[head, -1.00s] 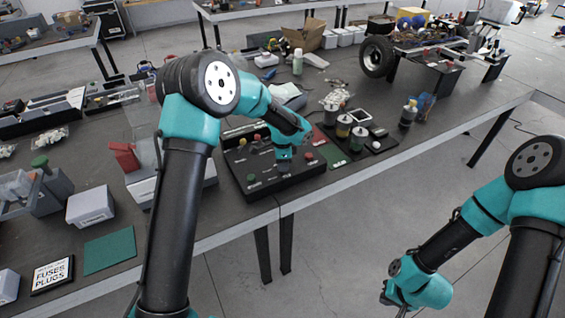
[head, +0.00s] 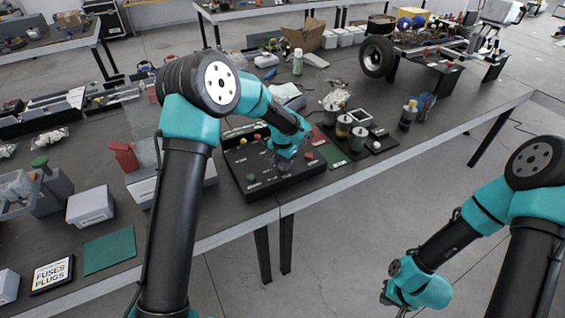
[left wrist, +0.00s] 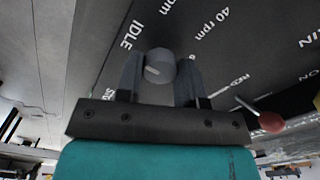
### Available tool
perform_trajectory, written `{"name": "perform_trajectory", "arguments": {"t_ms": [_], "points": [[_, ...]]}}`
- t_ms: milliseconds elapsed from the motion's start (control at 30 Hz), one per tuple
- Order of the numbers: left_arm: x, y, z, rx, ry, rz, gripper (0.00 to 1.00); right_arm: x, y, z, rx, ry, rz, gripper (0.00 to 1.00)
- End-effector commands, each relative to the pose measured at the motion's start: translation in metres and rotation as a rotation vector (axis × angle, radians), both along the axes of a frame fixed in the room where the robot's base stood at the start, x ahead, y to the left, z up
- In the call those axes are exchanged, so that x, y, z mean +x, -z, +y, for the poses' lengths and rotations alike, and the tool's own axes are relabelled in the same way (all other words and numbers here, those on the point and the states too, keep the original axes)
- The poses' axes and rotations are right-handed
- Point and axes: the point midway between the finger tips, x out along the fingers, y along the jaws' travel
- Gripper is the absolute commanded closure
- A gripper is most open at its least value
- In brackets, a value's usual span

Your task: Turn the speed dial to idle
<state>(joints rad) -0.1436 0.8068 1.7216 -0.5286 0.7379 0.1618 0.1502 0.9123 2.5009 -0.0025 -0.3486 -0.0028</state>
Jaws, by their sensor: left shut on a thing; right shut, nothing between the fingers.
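The speed dial (left wrist: 160,66) is a grey round knob with a short white mark on its face, seen in the left wrist view. The white mark lies on the left part of the face. The words IDLE (left wrist: 131,34) and 40 rpm (left wrist: 212,20) are printed on the black panel around it. My left gripper (left wrist: 159,74) is shut on the dial, one finger on each side. In the head view my left gripper (head: 283,167) is down at the black control panel (head: 262,187), and my arm hides the dial. My right gripper (head: 387,294) is shut and empty, low over the floor.
A red-knobbed lever (left wrist: 268,120) stands close to the right finger in the left wrist view. Green and red buttons sit on the panel. Several jars (head: 343,125) stand right of the panel. A green mat (head: 109,251) lies at the left.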

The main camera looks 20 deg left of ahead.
Motion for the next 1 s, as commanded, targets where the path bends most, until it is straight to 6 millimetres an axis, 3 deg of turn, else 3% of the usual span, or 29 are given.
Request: {"name": "perform_trajectory", "arguments": {"t_ms": [567,600,833,1000], "points": [[0.0002,-0.0005,0.0,0.0,-0.048,-0.001,0.88,0.0,0.0,0.0,0.0,0.0,0.0,1.0],[0.0002,-0.0005,0.0,0.0,-0.048,-0.001,0.62,0.0,0.0,0.0,0.0,0.0,0.0,1.0],[0.0001,-0.0003,0.0001,0.0,-0.047,-0.001,0.4,0.0,0.0,0.0,0.0,0.0,0.0,1.0],[0.0001,-0.0002,0.0001,0.0,-0.047,0.0,0.39,0.0,0.0,0.0,0.0,0.0,0.0,1.0]]}}
